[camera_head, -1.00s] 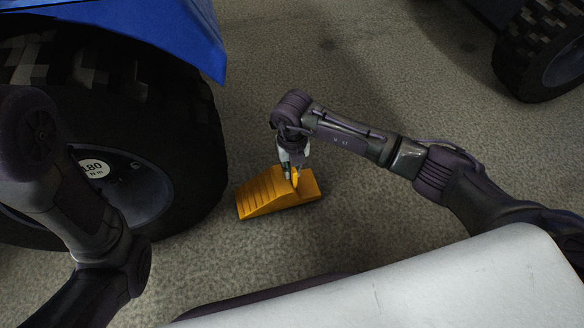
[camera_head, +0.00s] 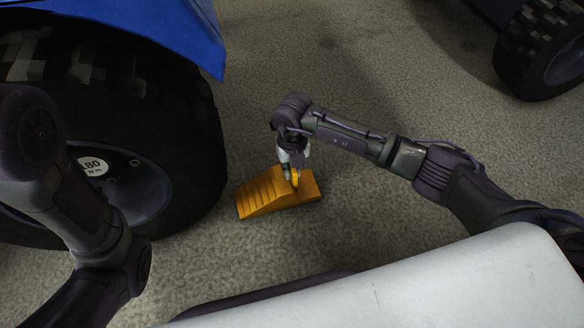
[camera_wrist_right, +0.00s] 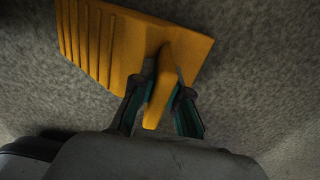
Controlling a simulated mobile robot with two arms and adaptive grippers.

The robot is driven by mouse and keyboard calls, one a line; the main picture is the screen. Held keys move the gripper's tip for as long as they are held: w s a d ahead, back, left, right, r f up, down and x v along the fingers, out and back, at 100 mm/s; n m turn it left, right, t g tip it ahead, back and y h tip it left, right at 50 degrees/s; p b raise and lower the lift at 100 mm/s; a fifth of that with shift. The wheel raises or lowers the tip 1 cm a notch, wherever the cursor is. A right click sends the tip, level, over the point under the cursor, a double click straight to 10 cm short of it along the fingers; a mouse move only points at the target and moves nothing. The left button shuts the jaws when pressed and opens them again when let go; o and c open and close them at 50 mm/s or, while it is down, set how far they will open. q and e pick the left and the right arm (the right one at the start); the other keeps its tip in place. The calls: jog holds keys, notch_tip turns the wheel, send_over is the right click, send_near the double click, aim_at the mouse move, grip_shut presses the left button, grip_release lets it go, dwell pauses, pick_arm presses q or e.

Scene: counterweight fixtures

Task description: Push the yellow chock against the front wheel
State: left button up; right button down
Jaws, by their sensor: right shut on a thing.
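The yellow chock (camera_head: 264,194) lies on the floor, its ribbed slope facing the big black front wheel (camera_head: 185,120) on the left. A narrow strip of floor shows between the chock and the tyre in the head view. My right gripper (camera_head: 293,178) points down at the chock's back part. In the right wrist view the chock (camera_wrist_right: 110,45) has an upright yellow grip piece, and my right gripper (camera_wrist_right: 160,108) is shut on it, one finger on each side. My left arm stands at the left in front of the wheel; its fingers are out of view.
A blue fender (camera_head: 190,30) hangs over the front wheel. Another dark wheel (camera_head: 545,50) stands at the upper right. A white surface (camera_head: 430,285) fills the lower right. The grey floor (camera_head: 350,60) behind and right of the chock is clear.

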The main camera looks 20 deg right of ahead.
jog(key=c, duration=1.1)
grip_release()
jog(key=shift+f, duration=0.1)
